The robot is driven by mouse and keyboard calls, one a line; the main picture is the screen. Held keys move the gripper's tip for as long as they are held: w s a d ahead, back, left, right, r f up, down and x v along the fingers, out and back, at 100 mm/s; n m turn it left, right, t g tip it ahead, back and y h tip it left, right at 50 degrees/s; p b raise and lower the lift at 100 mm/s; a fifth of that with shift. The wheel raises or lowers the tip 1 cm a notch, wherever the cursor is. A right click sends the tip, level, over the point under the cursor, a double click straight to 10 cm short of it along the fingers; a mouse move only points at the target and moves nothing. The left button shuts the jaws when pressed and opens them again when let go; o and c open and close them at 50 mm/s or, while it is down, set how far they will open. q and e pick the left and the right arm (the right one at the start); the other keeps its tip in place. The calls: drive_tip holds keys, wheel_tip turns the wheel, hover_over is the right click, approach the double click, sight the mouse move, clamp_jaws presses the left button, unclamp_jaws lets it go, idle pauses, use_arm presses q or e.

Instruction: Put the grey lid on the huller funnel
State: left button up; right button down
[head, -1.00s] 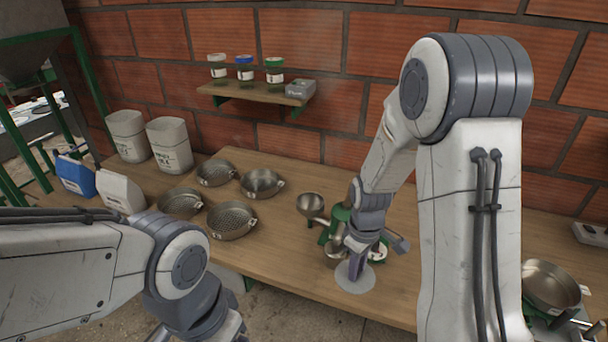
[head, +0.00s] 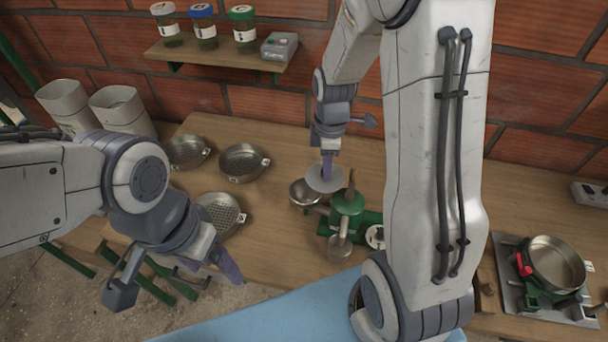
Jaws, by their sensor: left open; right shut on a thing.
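The grey lid (head: 316,184) is a flat round disc. My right gripper (head: 327,168) is shut on it from above, with the jaws around its middle. The huller funnel (head: 302,196) is a small metal bowl on the left side of the green huller (head: 347,203). In the head view the lid overlaps the funnel's upper right rim and hides part of it; the lid sits off-centre to the right. I cannot tell whether they touch. My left gripper (head: 224,265) is open and empty, low in front of the table's front edge.
Several metal sieve pans, including one at the table's middle left (head: 243,162), lie left of the huller. A scale with a metal pan (head: 553,264) stands at the right. A wall shelf (head: 215,54) holds three jars and a grey box.

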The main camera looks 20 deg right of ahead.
drive_tip(key=w+a+f, duration=0.1)
drive_tip(key=f, duration=0.1)
drive_tip(key=w+a+f+p, duration=0.1)
drive_tip(key=f, duration=0.1)
drive_tip(key=w+a+f+p, duration=0.1)
drive_tip(key=f, duration=0.1)
drive_tip(key=shift+w+a+f, duration=0.25)
drive_tip(key=shift+a+f, duration=0.15)
drive_tip(key=shift+f, duration=0.2)
drive_tip(key=shift+f, duration=0.45)
drive_tip(key=c, duration=0.7)
unclamp_jaws()
